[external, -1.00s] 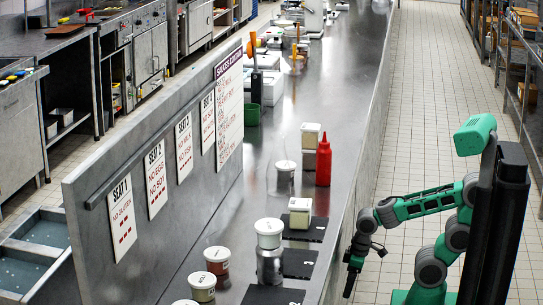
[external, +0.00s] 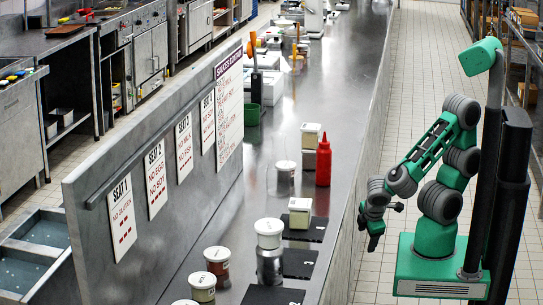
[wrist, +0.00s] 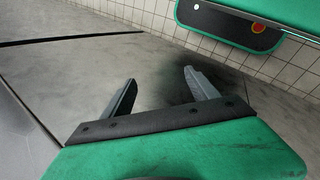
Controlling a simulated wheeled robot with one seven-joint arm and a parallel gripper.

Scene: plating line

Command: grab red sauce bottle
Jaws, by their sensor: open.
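The red sauce bottle (external: 323,162) stands upright on the steel counter (external: 335,85) in the external view, near the counter's right edge. My gripper (external: 373,243) hangs beside the counter on its right side, lower in the picture than the bottle and well apart from it. In the wrist view my gripper (wrist: 160,95) has its two fingers spread with nothing between them. The bottle does not show in the wrist view.
A white-lidded container (external: 311,135) stands just behind the bottle, and another (external: 285,172) to its left. Several tubs and dark mats (external: 300,263) line the near counter. A panel of seat signs (external: 150,190) borders the left. The tiled aisle (external: 425,70) is clear.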

